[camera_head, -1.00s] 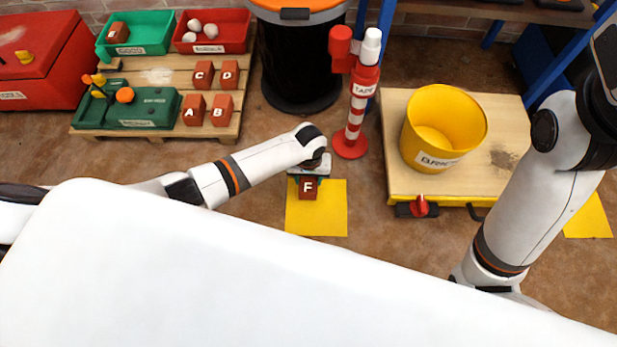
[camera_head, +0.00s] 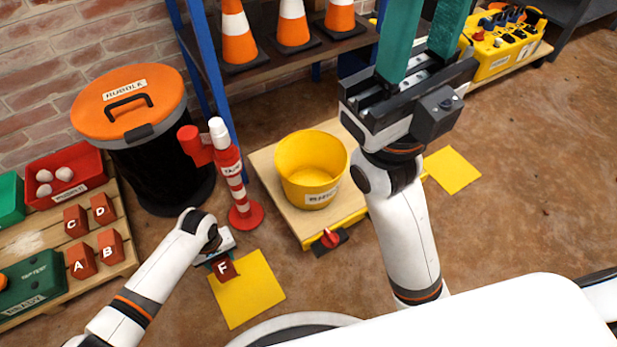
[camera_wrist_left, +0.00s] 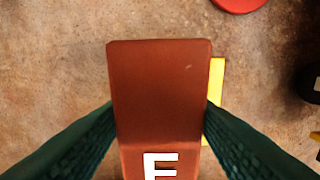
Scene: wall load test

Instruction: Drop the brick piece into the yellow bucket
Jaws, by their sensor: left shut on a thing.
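In the left wrist view the brick (camera_wrist_left: 160,90) fills the middle between the two green fingers. I cannot tell if it touches the floor. The yellow bucket (camera_head: 311,165) stands upright on a wooden platform, right of and behind the brick, and looks empty. My right gripper (camera_head: 430,40) is raised right of the bucket, its green fingers apart with nothing between them.
A red-and-white post (camera_head: 234,178) stands between my left gripper and the bucket's left side. A wooden platform (camera_head: 275,190) with a red knob (camera_head: 330,238) carries the bucket.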

